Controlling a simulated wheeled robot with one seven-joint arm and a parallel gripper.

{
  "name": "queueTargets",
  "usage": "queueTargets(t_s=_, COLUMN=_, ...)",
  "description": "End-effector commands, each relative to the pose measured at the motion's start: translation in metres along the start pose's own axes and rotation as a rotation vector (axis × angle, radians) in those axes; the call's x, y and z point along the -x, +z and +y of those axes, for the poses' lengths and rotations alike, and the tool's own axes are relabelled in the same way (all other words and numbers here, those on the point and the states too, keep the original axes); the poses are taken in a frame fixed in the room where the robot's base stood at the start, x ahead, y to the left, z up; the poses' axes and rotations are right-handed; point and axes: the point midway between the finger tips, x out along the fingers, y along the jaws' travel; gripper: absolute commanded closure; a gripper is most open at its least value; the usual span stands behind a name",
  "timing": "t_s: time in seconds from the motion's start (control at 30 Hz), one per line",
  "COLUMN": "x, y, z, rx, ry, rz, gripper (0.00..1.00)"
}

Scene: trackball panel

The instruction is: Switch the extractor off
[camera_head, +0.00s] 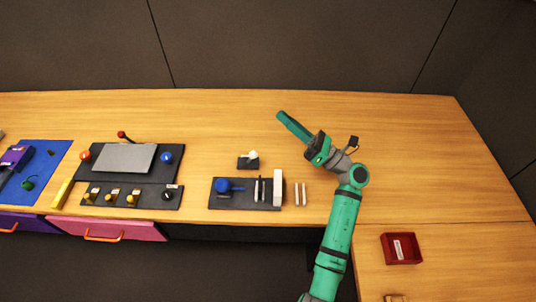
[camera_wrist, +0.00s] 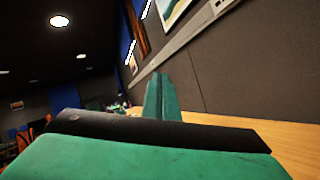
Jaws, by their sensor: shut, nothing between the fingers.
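My gripper (camera_head: 282,115) is shut and empty, raised over the back of the wooden table, right of the panels and pointing to the upper left. Its closed green fingers (camera_wrist: 160,98) also show in the wrist view. A dark control panel (camera_head: 98,186) at the left has a row of yellow-topped switches (camera_head: 111,194) and a black knob (camera_head: 168,195) with a small pale label. A small black box with a white-tipped lever (camera_head: 252,155) stands left of my gripper, apart from it. I cannot tell which control is the extractor's; labels are too small to read.
A black tray (camera_head: 240,204) holds a blue piece (camera_head: 222,186). A red box (camera_head: 401,248) stands front right. The table's back is clear.

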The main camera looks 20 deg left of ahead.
Motion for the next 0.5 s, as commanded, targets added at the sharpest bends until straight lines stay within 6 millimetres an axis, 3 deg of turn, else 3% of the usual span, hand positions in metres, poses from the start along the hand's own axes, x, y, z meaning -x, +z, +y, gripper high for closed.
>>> queueTargets(t_s=0.17, x=0.011, y=-0.032, z=-0.043, rx=0.22, ry=0.028, rz=0.374, gripper=1.0)
queueTargets(t_s=0.3, x=0.049, y=-0.06, z=-0.071, rx=0.335, ry=0.083, rz=0.662, gripper=1.0)
queueTargets(t_s=0.5, x=0.103, y=-0.078, z=-0.089, rx=0.396, ry=0.164, rz=0.927, gripper=1.0)
